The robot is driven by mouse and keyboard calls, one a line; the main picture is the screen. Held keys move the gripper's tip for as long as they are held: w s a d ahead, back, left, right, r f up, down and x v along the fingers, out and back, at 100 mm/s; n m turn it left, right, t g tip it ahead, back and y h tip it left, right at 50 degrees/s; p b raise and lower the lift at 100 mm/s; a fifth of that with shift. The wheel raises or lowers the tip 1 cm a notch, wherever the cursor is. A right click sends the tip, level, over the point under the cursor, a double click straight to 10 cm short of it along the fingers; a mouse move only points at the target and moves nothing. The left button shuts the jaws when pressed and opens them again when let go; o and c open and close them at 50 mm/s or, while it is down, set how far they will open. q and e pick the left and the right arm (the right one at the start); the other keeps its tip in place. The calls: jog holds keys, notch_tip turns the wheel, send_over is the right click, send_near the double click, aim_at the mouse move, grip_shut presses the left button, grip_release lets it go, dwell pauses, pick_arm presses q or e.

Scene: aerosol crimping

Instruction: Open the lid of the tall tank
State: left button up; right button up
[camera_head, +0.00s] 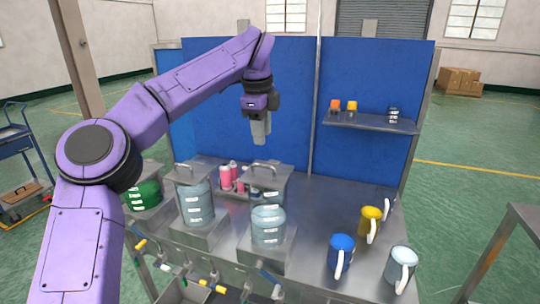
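Several glass tanks with grey metal frames stand along the left part of the metal table. The middle tank (197,204) holds pale liquid, and its flat lid (203,177) with a bar handle lies level on top. The front right tank (268,224) also holds pale liquid under a handled lid (278,180). A green-filled tank (147,193) stands at the left, partly behind my arm. I cannot tell for sure which one is the tall tank. My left gripper (260,140) points down, above and apart from the front right tank's lid. Its finger gap is not visible. My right gripper is out of view.
Blue (340,250), yellow (369,222) and white (401,268) mugs stand on the right of the table (318,212). Pink bottles (226,180) stand behind the tanks. A shelf (370,123) with small items hangs on the blue back panel (290,80). Valves line the front edge.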

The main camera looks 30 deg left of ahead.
aim_at(264, 167)
pick_arm(q)
jog(key=f, duration=0.3)
jog(key=w+f+p, duration=0.1)
jog(key=f, duration=0.4)
jog(key=shift+w+a+f, duration=0.15)
jog(key=shift+w+f, duration=0.05)
jog(key=shift+f, duration=0.15)
jog(key=shift+s, duration=0.3)
jog(key=shift+w, duration=0.1)
grip_shut()
